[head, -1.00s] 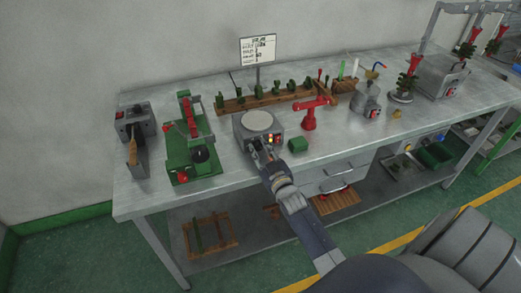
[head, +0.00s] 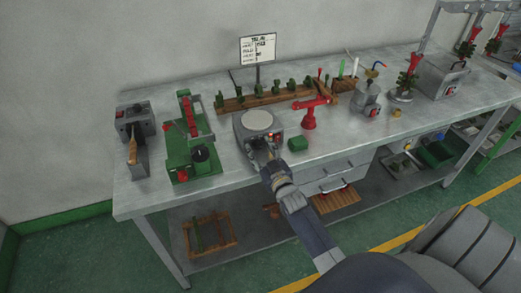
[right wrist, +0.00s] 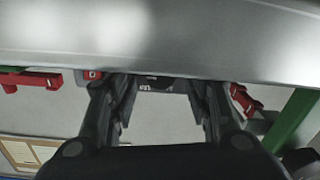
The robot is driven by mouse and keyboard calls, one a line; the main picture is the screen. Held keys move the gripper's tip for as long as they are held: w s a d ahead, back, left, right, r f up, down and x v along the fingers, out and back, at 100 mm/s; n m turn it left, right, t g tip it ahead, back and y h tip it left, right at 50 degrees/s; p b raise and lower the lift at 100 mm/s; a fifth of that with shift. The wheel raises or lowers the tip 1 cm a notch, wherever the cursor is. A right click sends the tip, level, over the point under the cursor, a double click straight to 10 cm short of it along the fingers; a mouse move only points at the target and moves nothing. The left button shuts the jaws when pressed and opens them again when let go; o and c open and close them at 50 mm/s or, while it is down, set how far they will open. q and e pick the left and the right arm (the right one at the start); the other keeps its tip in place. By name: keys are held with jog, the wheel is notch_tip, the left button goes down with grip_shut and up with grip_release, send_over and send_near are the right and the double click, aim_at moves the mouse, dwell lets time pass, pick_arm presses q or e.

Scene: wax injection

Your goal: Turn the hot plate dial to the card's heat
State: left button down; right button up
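The hot plate (head: 245,134) is a grey box with a pale round top, standing on the workbench. The white card (head: 258,49) stands on a post behind it; its small text is too blurred to read. My right gripper (head: 264,154) is at the hot plate's front face and covers part of it. In the right wrist view, my right gripper (right wrist: 158,98) has its fingers spread apart. A dark part with a white mark, perhaps the dial (right wrist: 156,84), shows between and beyond the fingertips. I cannot tell whether the fingers touch it. My left gripper is not in view.
A green machine (head: 181,160) stands left of the hot plate. A small green block (head: 298,144) and a red stand (head: 309,120) are close on its right. A wooden rack (head: 240,103) of green pieces lies behind. The bench's front edge (head: 225,189) is below my arm.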

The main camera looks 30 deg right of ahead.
jog(key=s+a, duration=0.2)
jog(key=s, duration=0.9)
jog(key=shift+s+a, duration=0.15)
jog(key=shift+s, duration=0.25)
